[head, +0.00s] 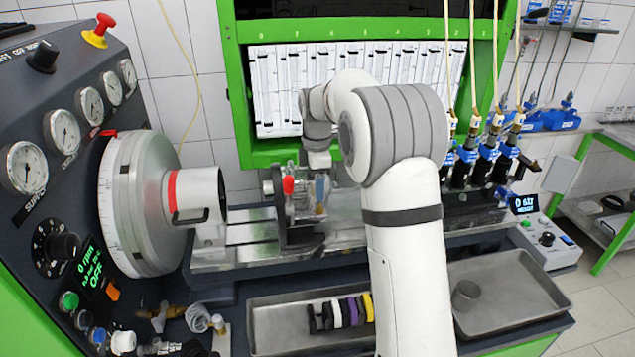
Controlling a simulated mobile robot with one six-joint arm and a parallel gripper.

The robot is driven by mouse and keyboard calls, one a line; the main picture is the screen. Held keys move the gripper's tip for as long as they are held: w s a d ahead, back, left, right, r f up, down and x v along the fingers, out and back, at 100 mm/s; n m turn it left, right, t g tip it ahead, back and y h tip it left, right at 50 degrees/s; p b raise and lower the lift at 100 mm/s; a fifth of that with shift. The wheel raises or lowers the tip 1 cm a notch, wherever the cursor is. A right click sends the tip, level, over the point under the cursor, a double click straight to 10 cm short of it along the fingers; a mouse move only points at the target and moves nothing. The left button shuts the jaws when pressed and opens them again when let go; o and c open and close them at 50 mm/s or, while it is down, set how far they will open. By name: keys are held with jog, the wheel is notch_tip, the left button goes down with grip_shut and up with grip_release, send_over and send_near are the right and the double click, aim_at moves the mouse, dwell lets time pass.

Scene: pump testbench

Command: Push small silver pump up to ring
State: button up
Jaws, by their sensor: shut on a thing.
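The small silver pump (303,204) sits on the metal bed of the bench, with a red cap on top and a short stub on its left side. My gripper (318,170) reaches down onto its top from above and is shut on it; the fingertips are small and partly hidden against the pump. The big silver drive wheel (140,215) is on the left, with a red ring (172,190) around its hub and a silver coupling (203,194) pointing right. A clear gap of bare bed lies between coupling and pump.
The bed rails (235,255) run left to right. The gauge panel (62,130) stands at the left. A tray (275,325) with several coloured rings (351,310) lies in front. Blue injectors (487,155) stand at the right. My arm hides the bench centre.

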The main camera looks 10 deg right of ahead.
jog(key=shift+a, duration=0.1)
jog(key=o, duration=1.7)
notch_tip(320, 180, up, 8)
jog(key=shift+f+b, duration=0.2)
jog(key=shift+b, duration=0.2)
jog(key=s+r+m+t, duration=0.1)
jog(key=s+r+m, duration=0.3)
jog(key=s, duration=0.5)
jog(key=s+f+m, duration=0.3)
jog(key=s+m, duration=0.1)
jog(key=s, duration=0.4)
jog(key=s+d+f+m+t, duration=0.1)
jog(key=s+f+m, duration=0.2)
jog(key=s, duration=0.6)
jog(key=s+d+f+m+t, duration=0.1)
jog(key=s+f+m, duration=0.1)
jog(key=s+m, duration=0.5)
jog(key=shift+s+d+f, duration=0.1)
jog(key=shift+s+f, duration=0.3)
jog(key=shift+s, duration=0.25)
